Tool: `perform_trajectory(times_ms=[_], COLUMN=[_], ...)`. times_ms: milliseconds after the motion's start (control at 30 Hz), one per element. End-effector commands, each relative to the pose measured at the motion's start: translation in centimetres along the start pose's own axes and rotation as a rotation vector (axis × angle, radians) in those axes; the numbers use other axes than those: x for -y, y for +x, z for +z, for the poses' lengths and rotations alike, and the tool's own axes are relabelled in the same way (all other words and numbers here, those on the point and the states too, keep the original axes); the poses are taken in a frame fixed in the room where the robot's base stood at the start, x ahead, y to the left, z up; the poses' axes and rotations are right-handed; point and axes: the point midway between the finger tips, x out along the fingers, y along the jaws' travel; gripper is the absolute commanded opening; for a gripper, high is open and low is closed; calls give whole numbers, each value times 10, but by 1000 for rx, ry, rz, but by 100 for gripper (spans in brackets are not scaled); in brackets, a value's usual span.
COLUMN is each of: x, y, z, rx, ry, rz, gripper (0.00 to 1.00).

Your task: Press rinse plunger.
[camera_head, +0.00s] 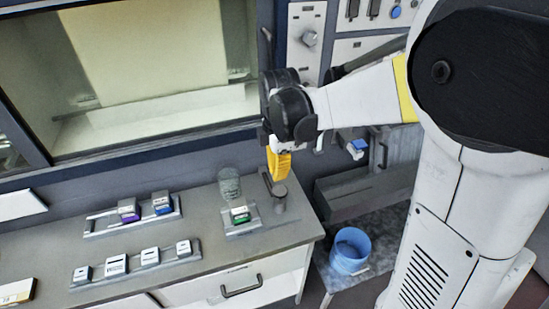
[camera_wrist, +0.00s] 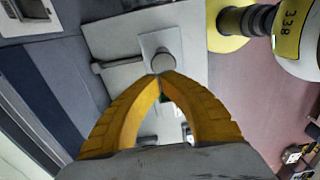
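The likely rinse plunger is a short grey cylinder with a round top (camera_head: 279,203) near the counter's right end. In the wrist view a round grey knob (camera_wrist: 162,62) on a light plate shows just beyond my fingertips. My gripper (camera_head: 279,172) points down above the cylinder, its yellow fingers empty. In the wrist view the fingertips (camera_wrist: 160,76) meet or nearly meet, with a gap behind them. I cannot tell whether they touch the knob.
A clear glass beaker (camera_head: 229,183) and a small tray with a green-marked block (camera_head: 240,215) stand close left of the cylinder. Racks with purple (camera_head: 129,210) and blue (camera_head: 162,203) blocks are farther left. A blue bucket (camera_head: 350,263) stands on a lower surface at right.

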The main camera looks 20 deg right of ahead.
Motion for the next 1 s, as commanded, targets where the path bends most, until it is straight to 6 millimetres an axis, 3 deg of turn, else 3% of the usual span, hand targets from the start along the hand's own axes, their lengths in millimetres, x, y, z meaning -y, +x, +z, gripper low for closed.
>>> perform_trajectory(times_ms=[100,233,767,1000], x=[0,0,0,0], y=[25,41,51,80], z=[0,0,0,0], rx=[0,0,0,0], ry=[0,0,0,0], rz=[0,0,0,0], gripper=[0,0,0,0])
